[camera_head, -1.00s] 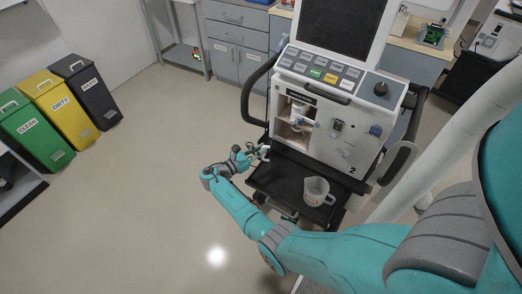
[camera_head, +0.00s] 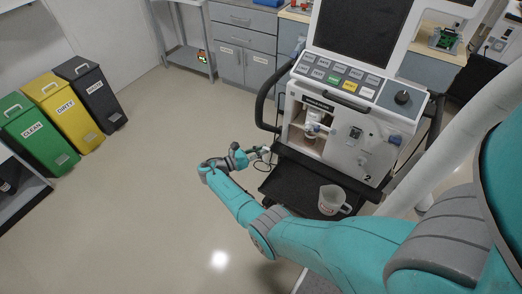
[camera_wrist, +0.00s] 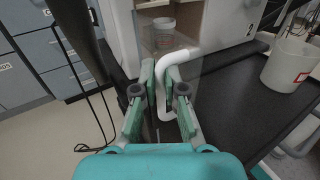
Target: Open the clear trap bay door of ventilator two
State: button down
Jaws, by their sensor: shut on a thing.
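Ventilator two (camera_head: 350,140) stands on its cart, marked "2" at its lower front. Its trap bay (camera_head: 305,125) shows an open front at the left of the machine, with a small white-lidded jar (camera_wrist: 163,27) inside. The clear trap bay door (camera_wrist: 190,82) is a faint see-through panel in the wrist view, swung out from the bay; how far is hard to tell. Its white curved handle (camera_wrist: 166,105) sits between the fingertips of my gripper (camera_wrist: 162,85), which is shut on it. In the head view my gripper (camera_head: 262,152) is left of the bay, above the tray's edge.
A black tray (camera_head: 290,187) juts out below the bay, with a white mug (camera_head: 330,200) on its right side. A dark cart handle (camera_head: 262,100) rises at the machine's left. Open floor (camera_head: 180,150) lies to the left, before the bins.

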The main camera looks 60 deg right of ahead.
jog(key=c, duration=1.2)
grip_release()
jog(key=shift+c, duration=0.2)
jog(key=shift+a, duration=0.1)
jog(key=v, duration=1.2)
